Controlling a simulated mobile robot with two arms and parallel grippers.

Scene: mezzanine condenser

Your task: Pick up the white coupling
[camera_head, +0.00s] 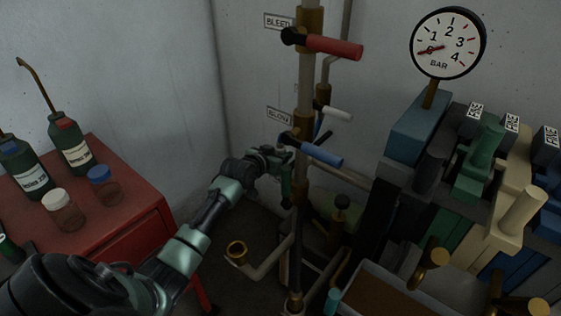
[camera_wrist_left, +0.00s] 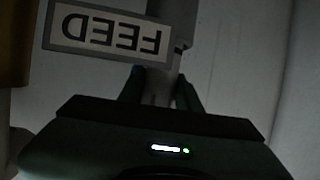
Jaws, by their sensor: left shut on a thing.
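My left gripper (camera_head: 286,170) reaches to the vertical pipe, just below and left of the blue-handled valve (camera_head: 318,153). In the left wrist view its fingers (camera_wrist_left: 160,92) are shut on a pale grey piece (camera_wrist_left: 162,72) behind a tag reading FEED (camera_wrist_left: 110,34), seen upside down. The light is dim there, and I cannot tell whether this piece is the white coupling. In the head view the fingers hide what they hold. No separate white coupling is clearly visible. My right gripper is not in view.
A red-handled valve (camera_head: 332,45) and a white-handled valve (camera_head: 335,113) stick out from the pipe above. A pressure gauge (camera_head: 448,43) and coloured blocks crowd the right. A red cabinet (camera_head: 110,215) with bottles stands left. An open brass elbow (camera_head: 238,252) sits low.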

